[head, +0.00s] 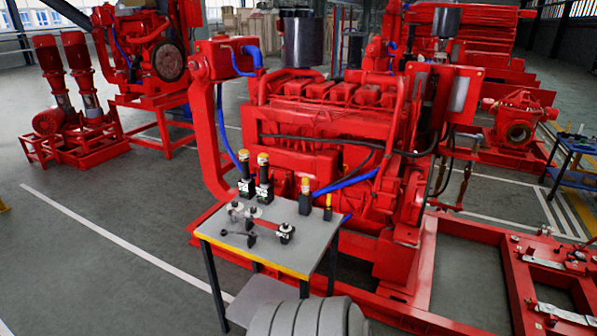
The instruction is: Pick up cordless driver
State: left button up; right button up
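A small grey-topped table (265,258) with a yellow front edge stands before the red pumpset. Several small tools are on it. Two upright black tools with yellow-orange tops, one at the back left (245,175) and one beside it (264,178), stand close together. I cannot tell for certain which is the cordless driver. Neither gripper shows.
The red diesel pumpset (320,130) rises directly behind the table. Its red base frame (470,270) extends to the right. Another red pump unit (75,110) stands at the back left. A blue-edged workbench (575,150) is at the far right. The floor left of the table is clear.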

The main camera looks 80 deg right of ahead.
aim_at(263, 159)
jog(key=z, duration=1.35)
